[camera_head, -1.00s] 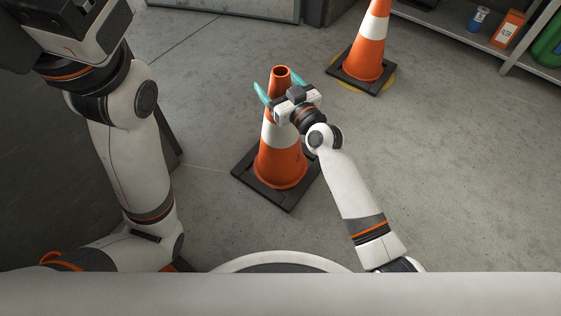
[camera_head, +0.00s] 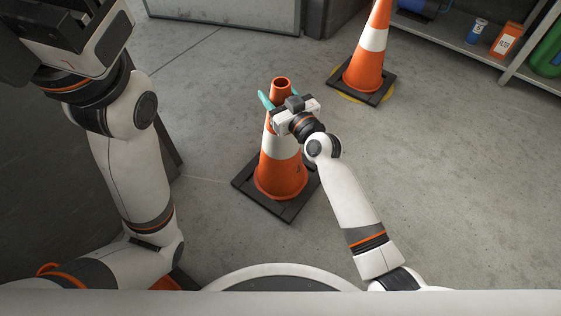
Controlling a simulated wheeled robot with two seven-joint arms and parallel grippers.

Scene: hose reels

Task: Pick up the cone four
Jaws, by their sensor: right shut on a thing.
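An orange traffic cone (camera_head: 281,177) with a white band and a dark square base stands upright on the floor in front of me. My right gripper (camera_head: 273,98) is shut on it just below its open top, with the teal fingers at the cone's sides. The gripper body hides part of the upper cone. A second orange and white cone (camera_head: 366,70) stands farther back at the right on its own dark base. I cannot read a number on either cone. My left arm is at the left, and its fingertips are not visible.
A yellow floor mark (camera_head: 338,94) shows under the farther cone's base. The concrete floor (camera_head: 450,170) at the right is clear.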

